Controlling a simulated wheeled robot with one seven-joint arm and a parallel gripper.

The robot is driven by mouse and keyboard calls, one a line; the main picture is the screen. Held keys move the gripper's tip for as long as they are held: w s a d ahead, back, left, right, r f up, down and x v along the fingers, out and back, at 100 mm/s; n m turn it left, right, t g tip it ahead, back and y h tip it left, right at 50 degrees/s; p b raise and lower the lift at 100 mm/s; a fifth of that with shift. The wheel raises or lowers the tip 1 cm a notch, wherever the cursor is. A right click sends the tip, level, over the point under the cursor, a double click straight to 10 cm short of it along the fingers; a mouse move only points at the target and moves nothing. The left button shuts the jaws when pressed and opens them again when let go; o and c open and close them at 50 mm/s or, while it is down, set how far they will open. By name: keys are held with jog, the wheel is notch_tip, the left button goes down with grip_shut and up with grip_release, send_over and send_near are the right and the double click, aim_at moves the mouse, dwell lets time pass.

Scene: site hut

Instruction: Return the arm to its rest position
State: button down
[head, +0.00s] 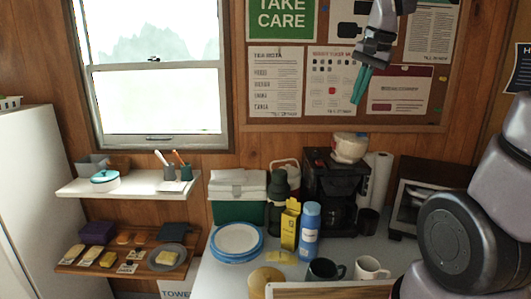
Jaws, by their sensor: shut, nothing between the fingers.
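My gripper (361,86) shows at the upper right of the head view, with teal fingers pointing down. The fingers are together and nothing is between them. It is in the air in front of the notice board (336,122), well above the coffee maker (333,187). My arm's grey links fill the right edge of the view, and the part joining them to the gripper is out of the picture.
A table (213,275) below holds a green cooler (238,195), stacked plates (236,240), a blue bottle (309,228), a yellow box (290,224) and mugs (369,268). A toaster oven (408,205) stands near my arm. Wall shelves (127,185) are at left.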

jog(key=s+d+n+t, duration=0.1)
jog(key=s+n+t, duration=0.2)
jog(key=s, duration=1)
jog(key=shift+s+d+r+y, duration=0.2)
jog(key=shift+r+y, duration=0.1)
jog(key=shift+r, duration=0.1)
